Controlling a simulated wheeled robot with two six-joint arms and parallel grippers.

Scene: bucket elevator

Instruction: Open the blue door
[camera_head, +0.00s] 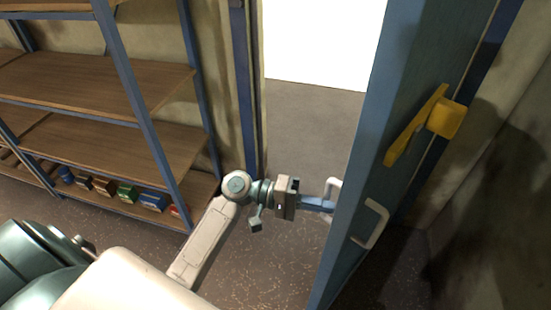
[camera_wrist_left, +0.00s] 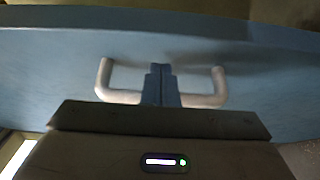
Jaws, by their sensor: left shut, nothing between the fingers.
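The blue door (camera_head: 400,90) stands open at the right of the head view, swung into the room, with one face and its edge showing. A second white handle (camera_head: 331,187) is on the far face. My left gripper (camera_head: 328,206) is shut and empty at that far-face handle. In the left wrist view its fingers (camera_wrist_left: 161,85) cover the middle of the handle bar (camera_wrist_left: 205,100); I cannot tell whether they touch it. My right gripper is not in view.
The doorway (camera_head: 315,110) is open, with bare grey floor beyond it. A shelf rack (camera_head: 110,150) with wooden boards stands at the left, with small coloured boxes (camera_head: 128,193) on its lower board. A wall (camera_head: 500,200) is close on the right of the door.

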